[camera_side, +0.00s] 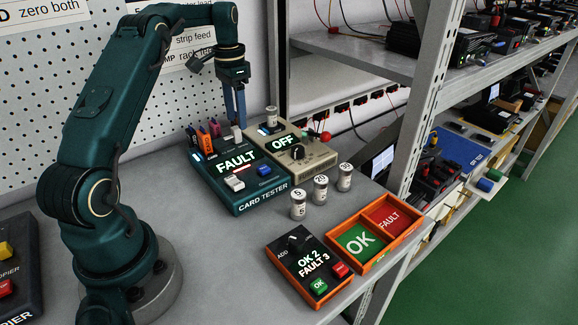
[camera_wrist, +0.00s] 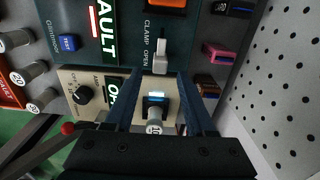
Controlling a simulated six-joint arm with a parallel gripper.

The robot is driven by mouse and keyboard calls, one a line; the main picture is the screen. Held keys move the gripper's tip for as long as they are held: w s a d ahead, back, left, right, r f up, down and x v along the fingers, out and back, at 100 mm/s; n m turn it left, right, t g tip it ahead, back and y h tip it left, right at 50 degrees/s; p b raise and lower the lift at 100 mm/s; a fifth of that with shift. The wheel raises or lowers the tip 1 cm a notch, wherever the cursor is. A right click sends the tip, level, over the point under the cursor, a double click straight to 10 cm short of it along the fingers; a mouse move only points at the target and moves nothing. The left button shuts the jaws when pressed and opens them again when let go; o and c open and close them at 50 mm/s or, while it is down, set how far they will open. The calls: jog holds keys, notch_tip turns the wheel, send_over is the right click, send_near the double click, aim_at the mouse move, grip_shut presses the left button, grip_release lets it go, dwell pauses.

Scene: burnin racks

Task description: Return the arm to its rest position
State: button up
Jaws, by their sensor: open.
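My gripper (camera_side: 238,122) hangs pointing down at the back of the bench, above the rear edge of the teal card tester (camera_side: 248,197). In the wrist view, my gripper (camera_wrist: 157,78) has its two dark blue fingers spread apart, with nothing held between them. A white clamp lever (camera_wrist: 160,55) on the tester, by the words CLAMP OPEN, shows just beyond the fingertips. The tester's display reads FAULT. The arm is bent over from its base at the left of the side view.
A beige box (camera_side: 310,160) reading OFF stands beside the tester, with a small cylinder (camera_side: 271,115) on it. Several coloured cards (camera_side: 208,134) stand behind the tester. Numbered cylinders (camera_side: 320,189), an OK/FAULT tray (camera_side: 375,262) and a counter box (camera_side: 308,268) are in front. Pegboard stands behind.

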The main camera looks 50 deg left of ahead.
jog(key=shift+r, duration=0.55)
jog(key=shift+w+d, duration=0.1)
jog(key=shift+d, duration=0.05)
jog(key=s+d+r+m+t+y, duration=0.1)
jog(key=s+d+r+m+t, duration=0.25)
jog(key=d+r, duration=1.2)
jog(key=s+d+f+n+t+h, duration=0.1)
jog(key=s+d+f+n+t, duration=0.1)
jog(key=s+d+f, duration=0.7)
jog(key=s+n, duration=0.1)
jog(key=s, duration=0.3)
jog(key=shift+d+f, duration=0.35)
